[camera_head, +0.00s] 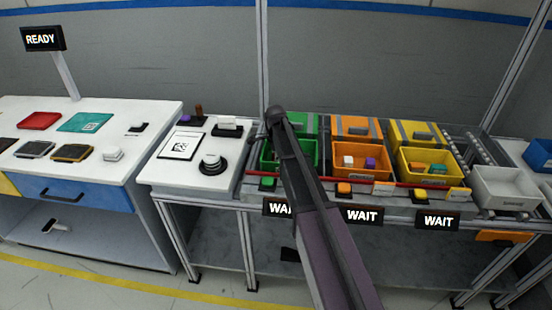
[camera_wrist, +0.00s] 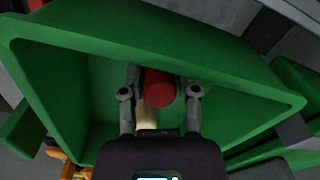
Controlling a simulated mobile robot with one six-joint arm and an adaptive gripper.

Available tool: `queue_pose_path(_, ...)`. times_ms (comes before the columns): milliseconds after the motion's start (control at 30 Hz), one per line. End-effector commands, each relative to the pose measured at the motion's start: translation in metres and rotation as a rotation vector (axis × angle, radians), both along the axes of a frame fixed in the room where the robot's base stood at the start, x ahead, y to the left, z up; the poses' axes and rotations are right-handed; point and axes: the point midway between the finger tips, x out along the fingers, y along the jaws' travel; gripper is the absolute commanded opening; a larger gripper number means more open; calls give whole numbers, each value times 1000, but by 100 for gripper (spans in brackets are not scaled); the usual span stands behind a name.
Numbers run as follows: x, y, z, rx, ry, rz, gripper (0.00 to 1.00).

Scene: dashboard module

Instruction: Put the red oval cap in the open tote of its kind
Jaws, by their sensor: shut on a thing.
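In the wrist view, the red oval cap (camera_wrist: 159,88) is between the two fingers of my gripper (camera_wrist: 160,92), which is shut on it. The cap and fingers are over the opening of a green tote (camera_wrist: 235,62), whose walls surround them in the picture. A pale beige piece (camera_wrist: 146,116) shows just below the cap; I cannot tell what it is. In the head view, the open green tote (camera_head: 268,166) stands left of the orange and yellow ones. My arm crosses in front of it and hides part of it; my gripper and the cap are hidden there.
The open orange tote (camera_head: 362,173) holds white and purple pieces. The open yellow tote (camera_head: 430,178) holds orange and teal pieces. A red bar (camera_head: 400,184) runs along their fronts, above WAIT signs (camera_head: 438,221). A grey tray (camera_head: 506,190) stands at right.

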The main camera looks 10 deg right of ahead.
Motion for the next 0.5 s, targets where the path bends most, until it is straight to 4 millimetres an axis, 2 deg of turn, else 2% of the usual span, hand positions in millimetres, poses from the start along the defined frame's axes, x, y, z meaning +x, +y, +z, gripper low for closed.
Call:
queue_pose_path(33,0,0,-3,0,0,0,8)
queue_pose_path(67,0,0,-2,0,0,0,44)
queue_pose_path(167,0,0,-2,0,0,0,73)
queue_pose_path(500,0,0,-1,0,0,0,75)
